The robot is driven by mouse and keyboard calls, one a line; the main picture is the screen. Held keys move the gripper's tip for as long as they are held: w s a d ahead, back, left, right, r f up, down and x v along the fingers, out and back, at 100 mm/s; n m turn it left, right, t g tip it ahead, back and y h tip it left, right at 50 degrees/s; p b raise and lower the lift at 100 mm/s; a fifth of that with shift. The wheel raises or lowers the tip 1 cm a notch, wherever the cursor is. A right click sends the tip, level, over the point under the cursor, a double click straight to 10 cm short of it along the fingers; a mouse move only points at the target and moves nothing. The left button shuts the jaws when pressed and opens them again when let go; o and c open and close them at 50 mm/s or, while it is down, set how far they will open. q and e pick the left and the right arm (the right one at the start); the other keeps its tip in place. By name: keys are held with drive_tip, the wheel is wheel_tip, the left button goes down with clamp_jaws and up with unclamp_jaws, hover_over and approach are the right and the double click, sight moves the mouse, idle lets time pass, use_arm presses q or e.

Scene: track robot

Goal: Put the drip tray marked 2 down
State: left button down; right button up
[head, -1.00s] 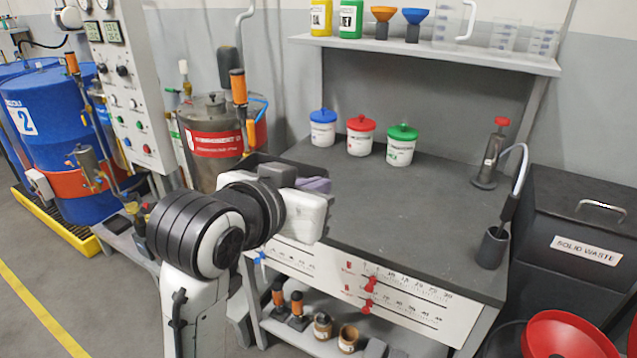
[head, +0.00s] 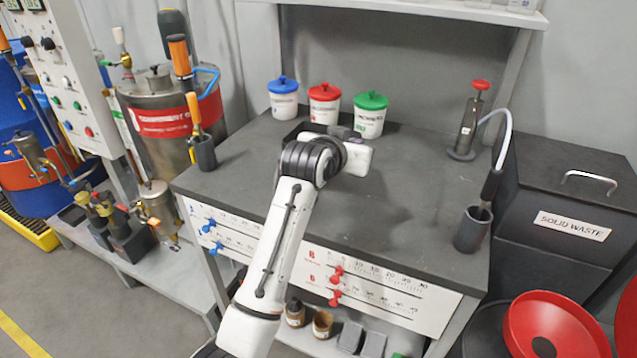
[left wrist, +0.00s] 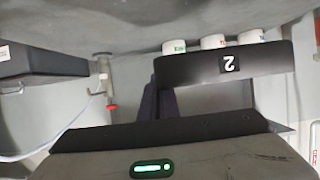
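The black drip tray (left wrist: 190,70) shows its label 2 in the left wrist view, where the picture is upside down. In the head view only a dark part of the tray (head: 294,132) shows behind my left wrist, in front of the white canisters. My left gripper (head: 342,132) is low over the back middle of the bench and appears shut on the tray; its fingertips are mostly hidden. I cannot tell whether the tray touches the bench top (head: 400,205). My right gripper is not in view.
Canisters with blue (head: 284,100), red (head: 324,103) and green (head: 370,115) lids stand close behind the tray. A pump bottle (head: 467,130) and a grey cup with a hooked tool (head: 473,230) stand at the right. The bench's middle right is clear.

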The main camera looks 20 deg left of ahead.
use_arm(q)
hover_over(352, 196)
wheel_tip(352, 196, down, 7)
drive_tip(key=shift+r, duration=0.15)
drive_tip(key=shift+f, duration=2)
drive_tip(key=shift+f, duration=0.2)
drive_tip(key=c, duration=2)
unclamp_jaws()
